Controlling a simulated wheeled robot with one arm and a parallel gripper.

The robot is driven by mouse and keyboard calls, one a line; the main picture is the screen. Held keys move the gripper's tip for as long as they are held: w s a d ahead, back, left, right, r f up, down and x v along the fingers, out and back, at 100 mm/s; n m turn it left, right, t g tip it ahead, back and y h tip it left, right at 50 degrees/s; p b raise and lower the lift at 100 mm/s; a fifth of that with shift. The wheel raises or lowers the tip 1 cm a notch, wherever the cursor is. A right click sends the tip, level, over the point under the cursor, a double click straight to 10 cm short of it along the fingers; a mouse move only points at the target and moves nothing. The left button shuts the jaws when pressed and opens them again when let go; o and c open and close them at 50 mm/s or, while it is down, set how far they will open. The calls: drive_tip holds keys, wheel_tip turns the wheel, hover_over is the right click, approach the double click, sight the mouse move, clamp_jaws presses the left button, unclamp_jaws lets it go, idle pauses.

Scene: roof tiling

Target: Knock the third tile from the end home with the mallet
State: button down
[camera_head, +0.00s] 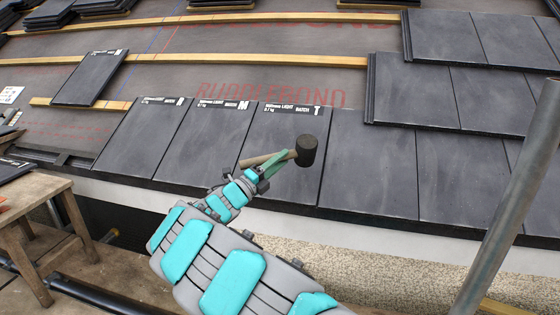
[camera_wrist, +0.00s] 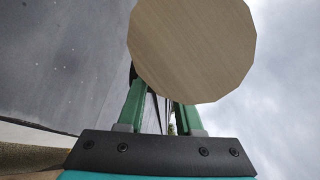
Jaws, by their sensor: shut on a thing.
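My gripper (camera_head: 275,164) is shut on the wooden handle (camera_head: 256,160) of the mallet. The mallet's black head (camera_head: 306,150) points right and shows in front of the third tile from the left end of the lower row (camera_head: 288,127); I cannot tell whether it touches. That tile has a white label strip marked T at its top. In the wrist view the round pale butt of the handle (camera_wrist: 192,48) fills the upper middle and hides the fingertips. The green fingers stand behind it. I cannot tell whether the third tile sits flush with its neighbours.
Left of it lie the second tile (camera_head: 210,142) and the end tile (camera_head: 143,138). A lone tile (camera_head: 90,78) lies on the battens (camera_head: 240,57) higher up. A metal pole (camera_head: 512,200) rises at right. A wooden trestle (camera_head: 30,205) stands at left. Tile stacks sit along the top.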

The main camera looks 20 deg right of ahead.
drive_tip(key=w+f+p, duration=0.1)
drive_tip(key=f, duration=0.1)
drive_tip(key=w+d+f+p, duration=0.1)
drive_tip(key=f, duration=0.1)
drive_tip(key=w+d+f+p, duration=0.1)
drive_tip(key=f, duration=0.2)
drive_tip(key=shift+w+d, duration=0.15)
drive_tip(key=shift+w, duration=0.05)
drive_tip(key=shift+s+d, duration=0.1)
drive_tip(key=shift+d, duration=0.05)
drive_tip(key=shift+s+r+p, duration=0.35)
drive_tip(key=shift+r+p, duration=0.3)
drive_tip(key=shift+r, duration=0.25)
wheel_tip(320, 180, up, 6)
drive_tip(key=s+a+p, duration=0.3)
drive_tip(key=p, duration=0.2)
drive_tip(key=shift+r, duration=0.15)
